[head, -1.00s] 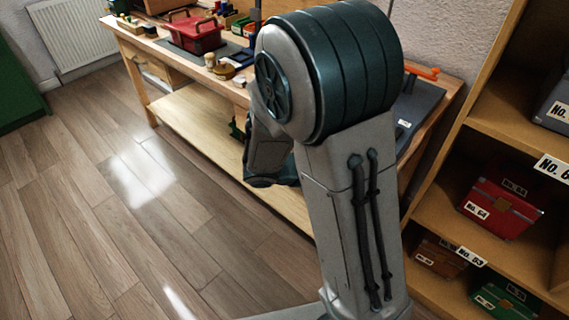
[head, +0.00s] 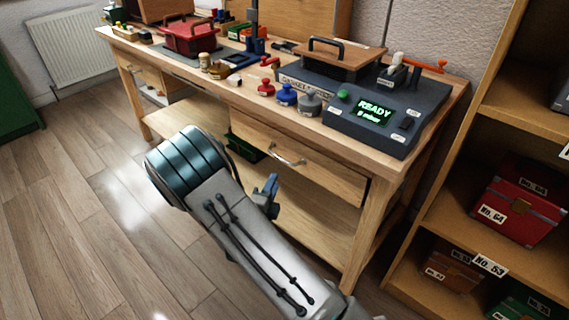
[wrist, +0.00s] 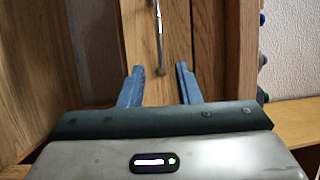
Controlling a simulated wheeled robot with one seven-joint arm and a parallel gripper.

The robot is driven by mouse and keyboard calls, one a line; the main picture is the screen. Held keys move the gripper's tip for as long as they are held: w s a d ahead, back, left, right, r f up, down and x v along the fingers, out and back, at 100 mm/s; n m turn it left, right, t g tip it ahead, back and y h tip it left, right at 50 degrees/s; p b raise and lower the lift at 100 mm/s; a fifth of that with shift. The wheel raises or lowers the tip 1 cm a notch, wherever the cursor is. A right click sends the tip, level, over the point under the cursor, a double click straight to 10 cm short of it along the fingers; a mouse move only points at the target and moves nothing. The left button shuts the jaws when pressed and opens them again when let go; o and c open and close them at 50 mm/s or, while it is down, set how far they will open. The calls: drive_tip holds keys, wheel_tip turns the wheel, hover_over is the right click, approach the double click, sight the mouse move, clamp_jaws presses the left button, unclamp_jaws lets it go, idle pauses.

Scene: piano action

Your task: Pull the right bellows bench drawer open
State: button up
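The right bench drawer (head: 335,175) has a light wooden front and a metal bar handle (head: 287,156) under the bench top. It looks shut, with its front about in line with the bench. My gripper (head: 271,187) is just in front of and below the handle in the head view, partly hidden by my arm. In the wrist view, my gripper (wrist: 160,76) has its two blue fingers spread with nothing between the tips. The handle (wrist: 159,38) runs upright ahead of the gap, its lower end near the fingertips. I see no contact.
The bench top (head: 225,92) carries a dark console (head: 345,122) with a READY display, colored stampers and a red toolbox (head: 190,38). A left drawer (head: 140,72) is farther along. A shelf with cases (head: 515,205) stands right. Floor in front is open.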

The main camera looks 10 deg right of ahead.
sight(284, 161)
drive_tip(key=b+x, duration=0.1)
drive_tip(key=x, duration=0.9)
drive_tip(key=shift+w+d+b, duration=0.25)
drive_tip(key=shift+w+b, duration=0.05)
drive_tip(key=shift+b, duration=0.05)
clamp_jaws()
